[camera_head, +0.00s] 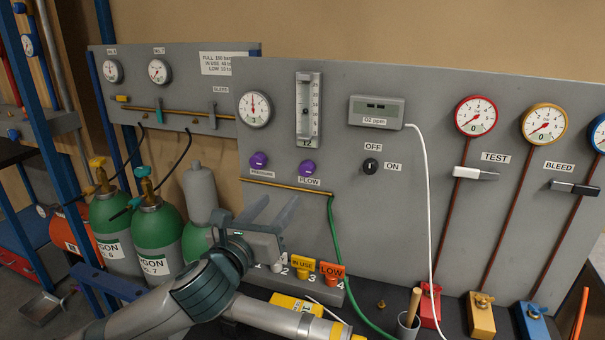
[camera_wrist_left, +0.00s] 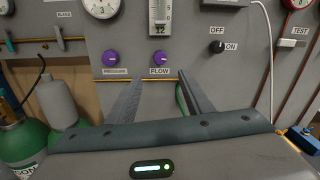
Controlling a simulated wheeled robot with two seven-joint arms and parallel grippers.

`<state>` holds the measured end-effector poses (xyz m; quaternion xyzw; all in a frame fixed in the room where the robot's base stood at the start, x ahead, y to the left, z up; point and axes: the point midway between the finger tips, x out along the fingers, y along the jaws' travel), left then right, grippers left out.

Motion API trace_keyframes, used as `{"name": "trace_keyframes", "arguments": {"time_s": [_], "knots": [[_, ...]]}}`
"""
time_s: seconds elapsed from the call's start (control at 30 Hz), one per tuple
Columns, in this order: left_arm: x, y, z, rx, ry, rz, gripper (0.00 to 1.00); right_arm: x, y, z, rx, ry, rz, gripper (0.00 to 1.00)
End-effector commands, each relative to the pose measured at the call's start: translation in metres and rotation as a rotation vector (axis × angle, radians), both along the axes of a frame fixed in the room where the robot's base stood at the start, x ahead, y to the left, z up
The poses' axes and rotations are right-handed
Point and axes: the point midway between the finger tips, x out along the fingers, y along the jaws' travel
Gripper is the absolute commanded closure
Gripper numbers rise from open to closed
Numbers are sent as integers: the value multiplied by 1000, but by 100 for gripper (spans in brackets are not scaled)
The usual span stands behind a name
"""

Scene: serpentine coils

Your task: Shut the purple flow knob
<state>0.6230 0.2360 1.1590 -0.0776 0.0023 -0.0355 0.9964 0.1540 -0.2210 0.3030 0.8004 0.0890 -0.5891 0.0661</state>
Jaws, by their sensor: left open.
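The purple flow knob (camera_head: 306,168) sits on the grey panel (camera_head: 340,220) above the FLOW label and below a vertical flow tube (camera_head: 307,110). It also shows in the left wrist view (camera_wrist_left: 160,59). A second purple knob (camera_head: 258,160), labelled PRESSURE, is to its left; it shows in the left wrist view (camera_wrist_left: 110,58) too. My left gripper (camera_head: 270,208) is open and empty, below and to the left of the flow knob and apart from it. In the left wrist view its fingers (camera_wrist_left: 157,90) point toward the panel, under the flow knob. My right gripper is not seen.
A green hose (camera_head: 332,245) hangs from a brass pipe right of the gripper. A white cable (camera_head: 429,200) hangs farther right. Green cylinders (camera_head: 157,235) stand at left. A black ON/OFF knob (camera_head: 371,165) is on the panel. Orange and yellow tags (camera_head: 332,271) are below.

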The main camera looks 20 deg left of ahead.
Motion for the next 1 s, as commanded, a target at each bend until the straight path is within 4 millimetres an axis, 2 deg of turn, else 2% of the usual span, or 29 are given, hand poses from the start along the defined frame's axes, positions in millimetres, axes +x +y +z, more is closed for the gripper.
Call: {"name": "trace_keyframes", "arguments": {"time_s": [0.17,0.6,0.77,1.0], "knots": [[28,-2,1,-3,2,2,53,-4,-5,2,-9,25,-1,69],[107,-8,2,-3,2,2,53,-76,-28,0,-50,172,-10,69],[130,-9,2,-3,1,1,53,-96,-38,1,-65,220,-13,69],[149,-11,0,-2,1,0,53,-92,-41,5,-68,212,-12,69]]}}
